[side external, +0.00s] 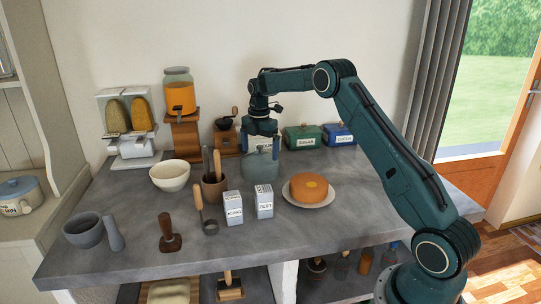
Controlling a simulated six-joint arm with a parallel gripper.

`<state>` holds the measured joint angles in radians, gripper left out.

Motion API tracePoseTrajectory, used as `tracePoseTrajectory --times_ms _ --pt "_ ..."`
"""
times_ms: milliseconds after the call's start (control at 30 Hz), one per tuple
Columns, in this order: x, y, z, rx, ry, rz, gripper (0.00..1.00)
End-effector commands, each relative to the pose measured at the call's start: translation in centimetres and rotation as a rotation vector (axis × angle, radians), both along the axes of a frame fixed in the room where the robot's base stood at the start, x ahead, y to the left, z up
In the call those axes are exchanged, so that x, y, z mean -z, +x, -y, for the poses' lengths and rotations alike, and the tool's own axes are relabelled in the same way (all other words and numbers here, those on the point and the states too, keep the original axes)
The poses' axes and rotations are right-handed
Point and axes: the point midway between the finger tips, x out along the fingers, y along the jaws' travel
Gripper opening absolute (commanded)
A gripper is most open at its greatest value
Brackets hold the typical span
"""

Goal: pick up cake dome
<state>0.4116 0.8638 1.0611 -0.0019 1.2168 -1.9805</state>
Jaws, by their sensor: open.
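The cake dome (260,168) is a clear, bluish glass cover standing upright on the grey counter (330,240), near the middle. My gripper (262,146) points straight down over the top of the dome. Its jaws are open, with the fingertips at about the height of the dome's top. The dome's knob is hard to make out between the fingers. I cannot tell whether the fingers touch the glass. An orange round cake (308,186) sits uncovered on a pale plate (325,202) to the right of the dome.
Two small white boxes (233,208) stand in front of the dome. A utensil crock (213,188) and a cream bowl (170,176) are to its left. Green and blue tins (303,137) and a coffee grinder (226,140) stand behind. The counter's front right is clear.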

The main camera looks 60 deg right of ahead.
Motion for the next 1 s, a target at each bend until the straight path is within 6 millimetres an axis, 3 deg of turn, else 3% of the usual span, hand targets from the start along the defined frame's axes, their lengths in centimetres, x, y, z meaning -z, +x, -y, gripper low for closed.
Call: tracePoseTrajectory --times_ms 133,167,533,1000 --pt "-0.02 0.0 0.0 0.0 0.0 0.0 1.0" --pt "-0.02 0.0 0.0 0.0 0.0 0.0 0.96" --pt "0.25 -0.07 -0.04 0.0 0.002 -0.005 0.24" --pt "0.46 -0.2 -0.09 0.0 0.005 -0.011 0.19"
